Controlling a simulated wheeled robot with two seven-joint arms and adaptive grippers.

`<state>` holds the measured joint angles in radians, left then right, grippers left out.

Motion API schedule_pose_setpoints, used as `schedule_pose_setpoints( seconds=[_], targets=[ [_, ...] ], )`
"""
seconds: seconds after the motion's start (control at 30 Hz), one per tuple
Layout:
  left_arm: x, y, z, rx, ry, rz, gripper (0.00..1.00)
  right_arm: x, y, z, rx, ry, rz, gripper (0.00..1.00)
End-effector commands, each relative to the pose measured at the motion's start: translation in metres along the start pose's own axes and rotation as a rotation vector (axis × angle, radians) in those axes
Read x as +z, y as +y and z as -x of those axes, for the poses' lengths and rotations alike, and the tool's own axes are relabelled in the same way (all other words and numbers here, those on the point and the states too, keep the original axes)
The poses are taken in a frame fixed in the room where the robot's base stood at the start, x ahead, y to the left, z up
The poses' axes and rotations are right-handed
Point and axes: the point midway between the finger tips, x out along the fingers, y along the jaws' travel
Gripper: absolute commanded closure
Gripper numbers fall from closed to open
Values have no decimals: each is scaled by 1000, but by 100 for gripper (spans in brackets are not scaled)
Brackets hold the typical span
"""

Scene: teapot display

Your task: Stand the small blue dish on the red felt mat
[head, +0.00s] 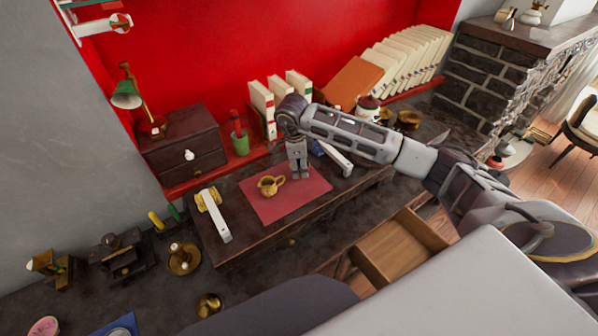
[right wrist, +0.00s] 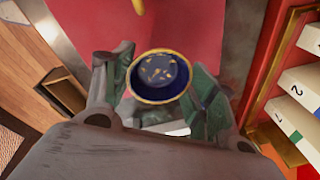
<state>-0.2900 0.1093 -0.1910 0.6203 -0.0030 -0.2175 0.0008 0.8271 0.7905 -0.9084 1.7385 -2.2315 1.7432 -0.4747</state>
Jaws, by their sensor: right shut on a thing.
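The small blue dish (right wrist: 160,72), dark blue with a gold rim and gold pattern, sits between the fingers of my right gripper (right wrist: 158,85) in the right wrist view. The gripper is shut on it. In the head view my right gripper (head: 299,172) points down at the back right edge of the red felt mat (head: 298,198); the dish cannot be made out clearly there. The mat also shows in the right wrist view (right wrist: 190,25), beyond the dish. I cannot tell the dish's height above the surface. My left gripper is out of view.
A gold cup (head: 270,185) stands on the mat. White handles (head: 214,215) flank the dark wooden board under it. Books (head: 262,108), a green pot (head: 240,143) and a drawer box (head: 185,145) stand behind. An open drawer (head: 400,245) juts out in front. The mat's front right is clear.

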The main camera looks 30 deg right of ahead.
Motion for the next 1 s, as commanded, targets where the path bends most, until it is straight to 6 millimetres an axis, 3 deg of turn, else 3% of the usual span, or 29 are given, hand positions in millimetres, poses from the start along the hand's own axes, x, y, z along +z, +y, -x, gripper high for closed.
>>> schedule_pose_setpoints(
  seconds=[0.3, 0.7, 1.0],
  targets=[
    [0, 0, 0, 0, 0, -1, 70, 0, 1, -2, 1, 0, 0, 63],
    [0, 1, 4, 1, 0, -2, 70, 4, 6, -35, 2, -1, 0, 63],
    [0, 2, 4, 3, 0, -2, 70, 4, 6, -37, 0, -1, 1, 63]
  ],
)
